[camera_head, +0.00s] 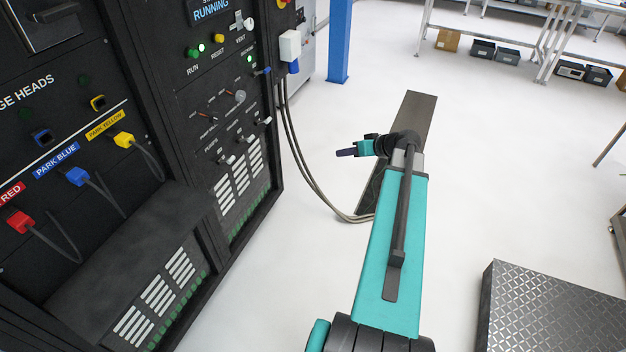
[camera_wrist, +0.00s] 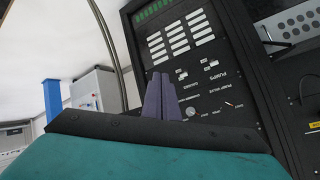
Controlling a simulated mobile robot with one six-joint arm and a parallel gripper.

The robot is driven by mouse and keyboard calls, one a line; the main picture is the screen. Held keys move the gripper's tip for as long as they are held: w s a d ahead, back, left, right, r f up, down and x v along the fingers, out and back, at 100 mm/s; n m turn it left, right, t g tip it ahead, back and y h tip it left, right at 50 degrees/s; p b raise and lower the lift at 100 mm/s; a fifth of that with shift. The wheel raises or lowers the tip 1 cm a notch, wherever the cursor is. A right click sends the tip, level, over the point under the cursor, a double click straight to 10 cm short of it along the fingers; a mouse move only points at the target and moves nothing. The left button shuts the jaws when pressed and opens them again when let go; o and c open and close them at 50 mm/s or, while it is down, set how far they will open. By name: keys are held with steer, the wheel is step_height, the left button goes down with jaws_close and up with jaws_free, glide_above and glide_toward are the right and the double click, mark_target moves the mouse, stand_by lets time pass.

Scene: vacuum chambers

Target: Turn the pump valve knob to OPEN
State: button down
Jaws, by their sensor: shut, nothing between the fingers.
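The black control panel (camera_head: 215,95) bears a small pointer knob with an orange tip (camera_head: 207,117) and a round grey knob (camera_head: 240,96) to its right. In the wrist view the pointer knob (camera_wrist: 231,104) and the round knob (camera_wrist: 192,112) appear upside down near a pump valve label. The lettering is too small to tell which knob it names or how it is set. My gripper (camera_head: 341,153) is shut and empty, well to the right of the panel and apart from it. Its dark fingers (camera_wrist: 160,82) point toward the panel in the wrist view and hide part of it.
A blue post (camera_head: 340,40) stands behind. A metal tread-plate block (camera_head: 550,310) sits at the lower right. The floor between panel and arm is mostly clear.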

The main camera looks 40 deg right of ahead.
steer(key=s+d+r+t+h, duration=0.1)
steer(key=s+d+r, duration=0.2)
steer(key=d+r, duration=0.3)
steer(key=s+d+r+t+h, duration=0.1)
steer(key=s+d+r+t, duration=0.1)
steer(key=d+r, duration=0.4)
steer(key=shift+s+d+r+h+b, duration=0.25)
steer(key=shift+s+d+h+b, duration=0.05)
steer(key=shift+s+h+b, duration=0.1)
